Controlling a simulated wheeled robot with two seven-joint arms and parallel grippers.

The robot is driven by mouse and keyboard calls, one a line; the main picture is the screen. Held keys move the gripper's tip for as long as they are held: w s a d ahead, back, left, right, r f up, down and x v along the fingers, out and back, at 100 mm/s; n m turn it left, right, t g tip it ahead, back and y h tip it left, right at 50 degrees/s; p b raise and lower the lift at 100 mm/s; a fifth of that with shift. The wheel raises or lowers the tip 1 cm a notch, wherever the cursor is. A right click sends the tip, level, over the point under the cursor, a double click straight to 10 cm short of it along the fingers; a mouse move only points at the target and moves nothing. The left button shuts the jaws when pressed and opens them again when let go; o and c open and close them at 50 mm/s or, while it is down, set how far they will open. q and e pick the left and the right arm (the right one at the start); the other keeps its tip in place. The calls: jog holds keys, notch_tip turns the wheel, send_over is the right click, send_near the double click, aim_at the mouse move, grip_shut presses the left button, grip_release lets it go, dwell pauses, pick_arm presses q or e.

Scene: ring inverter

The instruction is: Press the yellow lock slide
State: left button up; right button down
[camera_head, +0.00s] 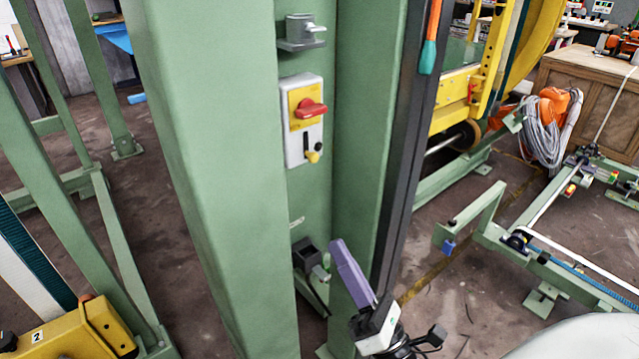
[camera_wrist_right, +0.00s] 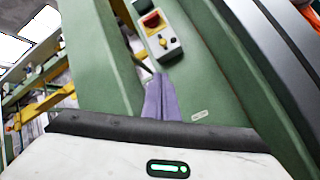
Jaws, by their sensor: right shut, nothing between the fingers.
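A light grey switch box (camera_head: 290,150) is fixed on the green column, with a red rotary knob (camera_head: 311,108) on a yellow plate in its upper part. The yellow lock slide (camera_head: 312,156) is a small yellow knob at a dark slot in the lower part of the box. In the right wrist view the lock slide (camera_wrist_right: 164,43) shows beyond my fingertips. My right gripper (camera_head: 336,243), with purple fingers, is shut and empty. In the head view it is below and slightly right of the box, apart from it, pointing up. My left gripper is not in view.
Green column walls (camera_head: 220,150) flank the box on both sides. A grey bracket (camera_head: 300,32) juts out above it, and a dark fitting (camera_head: 308,258) sits below, left of my right gripper. A dark vertical rail (camera_head: 405,150) runs at the right.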

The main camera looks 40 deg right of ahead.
jog(key=shift+r, duration=0.1)
jog(key=p, duration=0.2)
send_near(311, 156)
jog(key=w+a+f, duration=0.1)
jog(key=w+a, duration=0.1)
jog(key=w, duration=0.2)
jog(key=r, duration=0.1)
jog(key=w+d+r, duration=0.1)
jog(key=r, duration=0.1)
jog(key=shift+d+p, duration=0.2)
jog(key=shift+p, duration=0.2)
